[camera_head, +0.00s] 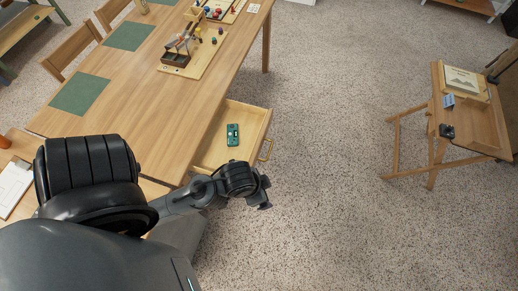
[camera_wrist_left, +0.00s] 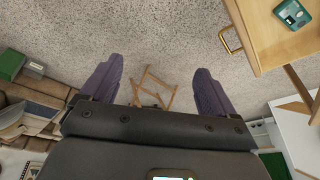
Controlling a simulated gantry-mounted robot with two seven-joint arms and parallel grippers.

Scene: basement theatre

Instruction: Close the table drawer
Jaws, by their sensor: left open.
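The light wood table drawer (camera_head: 208,150) stands pulled out from the right side of the wooden table (camera_head: 150,110). A green handheld device (camera_head: 233,134) lies in it. Its brass handle (camera_head: 266,149) is on the front, facing right. My left gripper (camera_head: 267,194) is just below the drawer's near corner, apart from the handle. In the left wrist view my left gripper (camera_wrist_left: 154,82) is open and empty, with its two purple fingers wide apart. The drawer (camera_wrist_left: 265,45) and handle (camera_wrist_left: 229,40) show at upper right there, to the side of the fingers. My right gripper is out of view.
A model on a board (camera_head: 195,62), game pieces and green placemats (camera_head: 128,36) lie on the table. Chairs (camera_head: 72,48) stand along its far side. A small folding wooden table (camera_head: 462,110) stands at the right. The speckled carpet (camera_head: 335,150) between is clear.

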